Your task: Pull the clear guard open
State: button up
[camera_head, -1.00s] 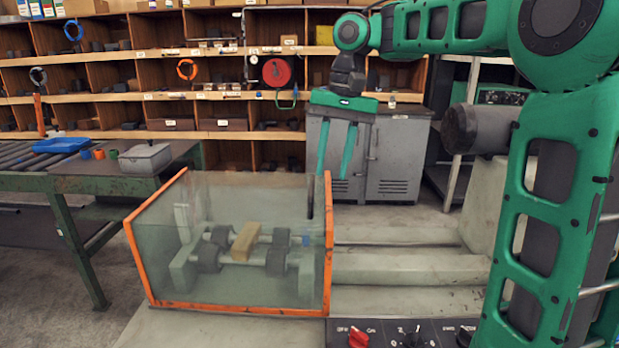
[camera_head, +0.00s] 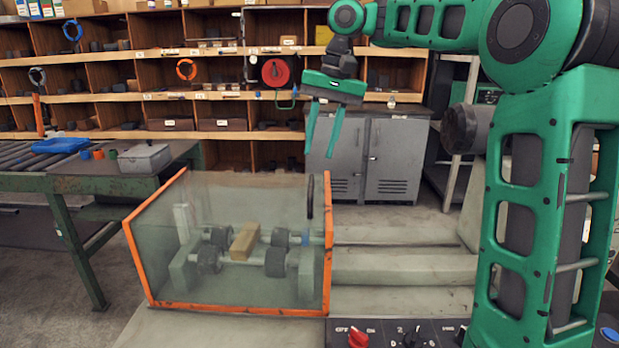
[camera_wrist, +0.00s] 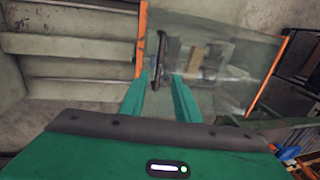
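The clear guard (camera_head: 225,280) is a transparent box with orange edges, standing closed over rollers and a yellow-brown block (camera_head: 243,239). A dark upright handle (camera_head: 310,197) is at its right edge; the wrist view shows the handle (camera_wrist: 162,58) and the guard's clear panel (camera_wrist: 235,75) too. My gripper (camera_head: 321,156) is open and empty, above the handle and apart from it, fingers pointing down. In the wrist view my gripper's fingers (camera_wrist: 165,88) lie to either side of the handle in the picture, with the handle beyond the tips.
A control panel (camera_head: 395,332) with a red knob is at the front. Grey cabinets (camera_head: 385,155) and wooden shelves stand behind. A roller table (camera_head: 90,182) with a grey box is at the left. The bed right of the guard is clear.

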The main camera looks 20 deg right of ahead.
aim_at(311, 184)
jog(key=shift+w+a+f, duration=0.1)
jog(key=shift+a+f, duration=0.15)
jog(key=shift+f, duration=1.1)
jog(key=shift+w+a+f, duration=0.1)
jog(key=shift+a+f, duration=0.1)
jog(key=shift+f, duration=1.1)
jog(key=shift+w+a+f, duration=0.1)
jog(key=shift+a+f, duration=0.15)
jog(key=shift+f, duration=1.1)
jog(key=shift+c, duration=0.5)
